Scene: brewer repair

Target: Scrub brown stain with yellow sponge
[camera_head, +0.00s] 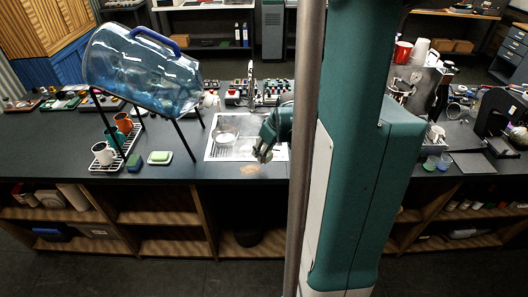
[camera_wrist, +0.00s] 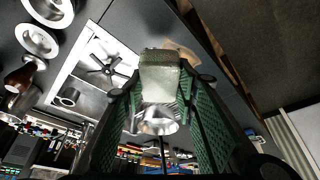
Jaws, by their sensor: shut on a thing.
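My gripper (camera_head: 263,153) is over the counter by the front edge of the sink. In the wrist view its green fingers (camera_wrist: 160,88) are shut on a pale yellowish block (camera_wrist: 160,72), which looks like the sponge. The brown stain (camera_head: 250,169) is a light tan patch on the dark counter, between the sink and the counter's front edge. It also shows in the wrist view (camera_wrist: 181,47), right beside the sponge's far end and partly hidden by it. I cannot tell whether the sponge touches the counter.
The sink (camera_head: 218,150) lies behind the stain, with a bowl in it. A green-and-pale block (camera_head: 159,157) and a dark green block (camera_head: 134,162) lie left. A blue water jug (camera_head: 143,72) rests on a black stand above mugs.

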